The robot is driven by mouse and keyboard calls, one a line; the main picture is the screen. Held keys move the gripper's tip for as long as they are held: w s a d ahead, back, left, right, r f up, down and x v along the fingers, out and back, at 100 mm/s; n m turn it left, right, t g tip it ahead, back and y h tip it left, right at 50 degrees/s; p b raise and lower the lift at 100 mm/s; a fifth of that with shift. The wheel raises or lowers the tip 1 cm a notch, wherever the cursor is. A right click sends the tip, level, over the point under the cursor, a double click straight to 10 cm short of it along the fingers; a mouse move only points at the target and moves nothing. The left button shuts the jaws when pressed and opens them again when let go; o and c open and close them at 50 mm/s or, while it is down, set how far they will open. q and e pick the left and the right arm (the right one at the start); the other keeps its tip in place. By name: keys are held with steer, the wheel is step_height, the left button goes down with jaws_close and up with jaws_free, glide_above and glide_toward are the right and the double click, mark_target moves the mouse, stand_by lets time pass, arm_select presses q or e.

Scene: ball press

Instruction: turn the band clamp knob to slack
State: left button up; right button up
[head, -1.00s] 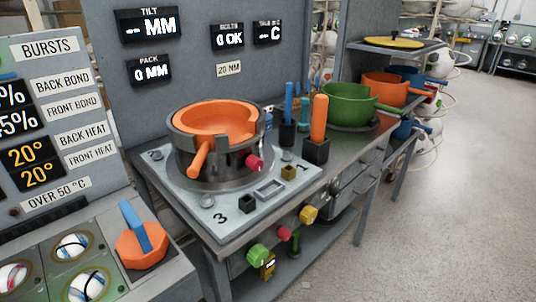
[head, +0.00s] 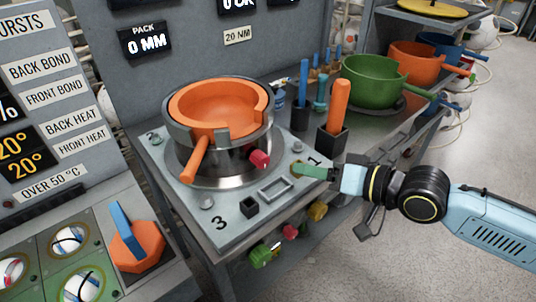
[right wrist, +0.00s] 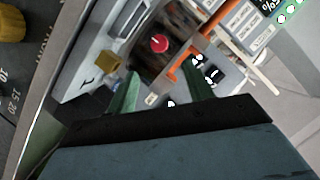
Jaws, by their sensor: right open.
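A red knob (head: 259,160) sticks out from the side of the dark metal band (head: 229,138) around the orange mould (head: 214,105) on the press plate. The red knob also shows in the right wrist view (right wrist: 160,44), beyond and between my fingers. My right gripper (head: 296,168) comes in from the right over the plate's right edge, near the number 1. Its green fingers (right wrist: 162,95) are spread, with nothing between them. It is apart from the red knob, to its right. It hides the yellow block near the 1. My left gripper is not in view.
An orange handle (head: 194,160) juts from the mould toward the front. An upright orange handle stands in a black holder (head: 331,139) close behind my right gripper. Green (head: 260,256), red (head: 290,232) and yellow (head: 317,211) knobs line the bench front. A green pot (head: 373,85) stands behind.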

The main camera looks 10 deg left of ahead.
glide_toward(266, 161)
steer(key=x, duration=0.2)
steer(key=shift+a, duration=0.4)
steer(key=x, duration=0.6)
steer(key=shift+w+d+f+b, duration=0.1)
steer(key=shift+w+b, duration=0.05)
steer(key=shift+b, duration=0.2)
steer(key=shift+w+a+f, duration=0.15)
steer(key=shift+w+a, duration=0.1)
steer(key=shift+a, duration=0.35)
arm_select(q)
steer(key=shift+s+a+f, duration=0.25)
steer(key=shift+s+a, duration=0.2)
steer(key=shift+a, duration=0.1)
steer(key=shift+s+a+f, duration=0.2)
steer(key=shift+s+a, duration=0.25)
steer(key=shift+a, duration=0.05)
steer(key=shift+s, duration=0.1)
arm_select(e)
steer(key=shift+c, duration=1.3)
steer(key=c, duration=0.7)
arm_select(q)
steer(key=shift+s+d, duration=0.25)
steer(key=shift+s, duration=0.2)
